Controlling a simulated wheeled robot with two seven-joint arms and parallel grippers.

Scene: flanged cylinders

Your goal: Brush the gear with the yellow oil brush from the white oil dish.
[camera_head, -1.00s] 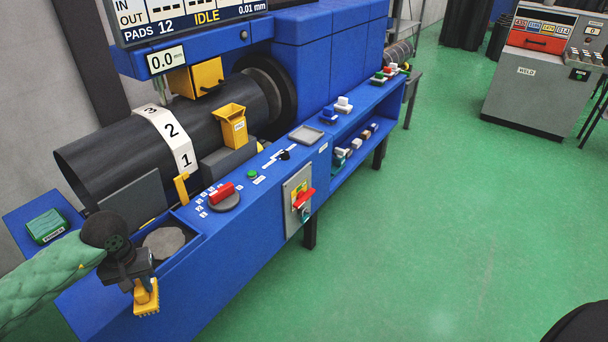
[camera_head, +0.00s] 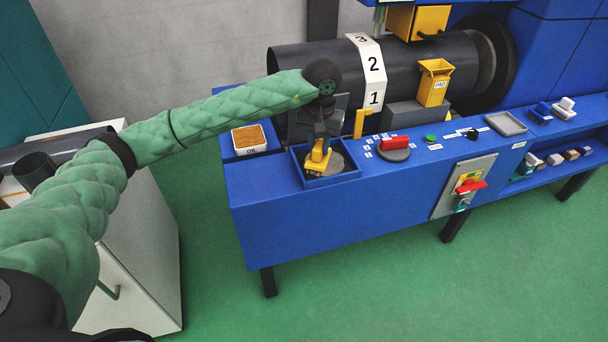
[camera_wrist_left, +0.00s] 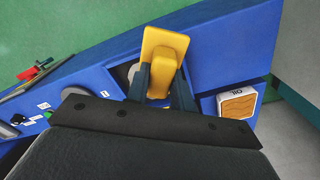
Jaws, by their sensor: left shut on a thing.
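My left gripper (camera_head: 320,138) is shut on the yellow oil brush (camera_head: 318,160), over a square blue tray (camera_head: 331,181) in the machine's near left end. In the left wrist view the brush (camera_wrist_left: 166,52) sticks out between the fingers. A grey round disc (camera_head: 343,163) lies in the tray, partly hidden by the brush; I cannot make out teeth on it or whether the brush touches it. The white oil dish (camera_head: 249,150), marked OIL with a brown-orange filling, stands left of the tray. It also shows in the left wrist view (camera_wrist_left: 237,104). My right gripper is out of view.
A large dark cylinder (camera_head: 310,62) with a numbered white band lies behind the tray. A red-handled knob (camera_head: 394,146), a yellow holder (camera_head: 434,85) and a switch panel (camera_head: 466,187) are to the right. A pale cabinet (camera_head: 150,250) stands left. The green floor in front is clear.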

